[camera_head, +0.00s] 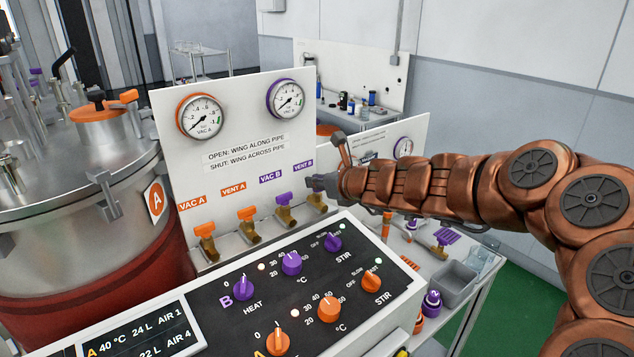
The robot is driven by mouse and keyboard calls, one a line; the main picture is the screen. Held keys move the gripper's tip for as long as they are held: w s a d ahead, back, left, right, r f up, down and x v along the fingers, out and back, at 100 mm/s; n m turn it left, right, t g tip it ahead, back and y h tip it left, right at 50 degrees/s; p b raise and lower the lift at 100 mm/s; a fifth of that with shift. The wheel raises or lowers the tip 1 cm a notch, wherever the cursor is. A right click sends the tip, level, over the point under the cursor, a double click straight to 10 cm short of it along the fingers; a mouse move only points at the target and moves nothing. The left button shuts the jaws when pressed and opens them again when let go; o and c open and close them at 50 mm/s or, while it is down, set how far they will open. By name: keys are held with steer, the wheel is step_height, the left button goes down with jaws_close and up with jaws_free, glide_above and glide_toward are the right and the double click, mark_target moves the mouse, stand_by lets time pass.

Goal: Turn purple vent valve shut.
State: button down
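The vent B valve (317,203) is at the right end of a row of valves on the white panel, below the purple VENT B label (303,165). Its brass body shows below my gripper; its purple wing is mostly hidden, so I cannot tell its angle. My gripper (318,183) is at this valve, reaching in from the right, its dark fingertips at or touching the wing. I cannot see whether the fingers are closed on it. The purple VAC B valve (285,198) stands just to the left. The panel text (245,152) says wing along pipe is open, across is shut.
Orange VENT A (247,214) and VAC A (205,230) valves are further left. A control box with purple and orange knobs (291,263) stands in front, close below the valves. A steel vessel (75,220) is at left. A grey bin (460,287) sits at right.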

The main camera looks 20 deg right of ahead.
steer(key=shift+f+n+g+y+p, duration=0.1)
steer(key=shift+n+g+y+p, duration=0.3)
steer(key=shift+p, duration=0.85)
steer(key=n+y+p, duration=0.1)
steer(key=p, duration=0.2)
steer(key=shift+d+n+g+y, duration=0.1)
steer(key=shift+n+g+y, duration=0.3)
steer(key=shift+f+n+g+y+p, duration=0.25)
steer(key=shift+n+g+y+p, duration=0.6)
steer(key=shift+p, duration=0.2)
steer(key=shift+f+n+g+y, duration=0.15)
steer(key=shift+n+g+y, duration=0.7)
steer(key=shift+n, duration=0.3)
steer(key=n+g+y, duration=0.1)
steer(key=n+g, duration=0.2)
steer(key=shift+y, duration=0.3)
steer(key=shift+n+g+y, duration=0.4)
steer(key=shift+n+g, duration=1.1)
steer(key=shift+g, duration=0.3)
steer(key=shift+s+n+g, duration=0.1)
steer(key=shift+n+g, duration=0.8)
steer(key=shift+g, duration=0.2)
steer(key=shift+n+g, duration=0.3)
